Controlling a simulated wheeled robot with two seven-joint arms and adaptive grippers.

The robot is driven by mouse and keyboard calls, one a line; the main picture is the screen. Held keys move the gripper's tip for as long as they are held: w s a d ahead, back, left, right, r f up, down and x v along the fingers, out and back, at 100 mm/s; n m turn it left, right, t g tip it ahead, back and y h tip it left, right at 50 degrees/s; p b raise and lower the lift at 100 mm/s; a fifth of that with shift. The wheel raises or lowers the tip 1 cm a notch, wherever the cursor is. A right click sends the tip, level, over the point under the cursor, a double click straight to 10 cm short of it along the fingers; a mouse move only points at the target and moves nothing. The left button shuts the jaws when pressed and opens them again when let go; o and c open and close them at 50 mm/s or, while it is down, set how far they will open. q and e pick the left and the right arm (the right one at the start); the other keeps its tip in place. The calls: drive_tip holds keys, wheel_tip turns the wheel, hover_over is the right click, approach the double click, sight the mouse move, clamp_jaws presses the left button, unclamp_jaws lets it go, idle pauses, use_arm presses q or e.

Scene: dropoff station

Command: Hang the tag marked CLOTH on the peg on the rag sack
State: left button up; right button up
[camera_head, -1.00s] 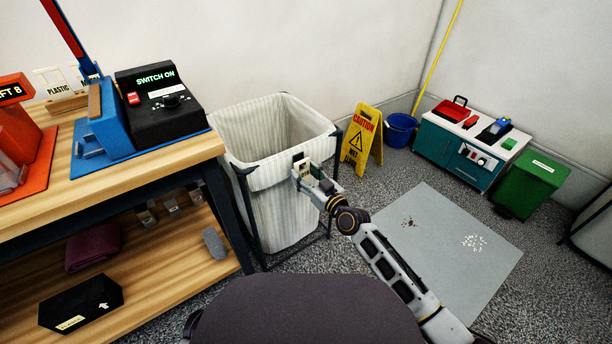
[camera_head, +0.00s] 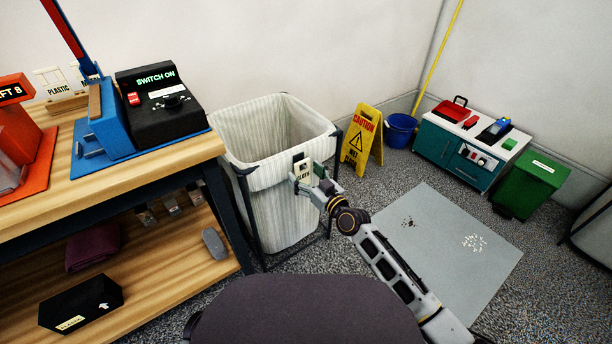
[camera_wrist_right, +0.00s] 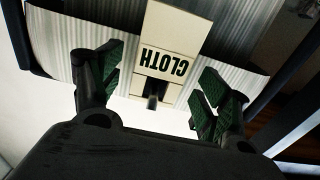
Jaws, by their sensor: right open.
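The rag sack (camera_head: 278,210) is a striped off-white bag in a dark frame, right of the bench. The cream tag marked CLOTH (camera_head: 303,169) is at the sack's front rim. In the right wrist view the tag (camera_wrist_right: 168,45) shows its letters upside down, with a small dark peg (camera_wrist_right: 152,98) at its lower end. My right gripper (camera_head: 316,177) is at the tag; in the wrist view its fingers (camera_wrist_right: 160,90) are spread apart, one on each side, with gaps to the tag. My left gripper is not in view.
The bench (camera_head: 160,160) with the switch box (camera_head: 160,105) stands left of the sack. A yellow caution sign (camera_head: 362,139) and blue bucket (camera_head: 401,129) stand behind right. A grey mat (camera_head: 450,240) with scattered bits lies right of my arm.

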drive_tip(key=shift+s+d, duration=0.1)
drive_tip(key=v, duration=1.1)
drive_tip(key=shift+s+d, duration=0.2)
drive_tip(key=shift+s, duration=0.1)
idle(0.6)
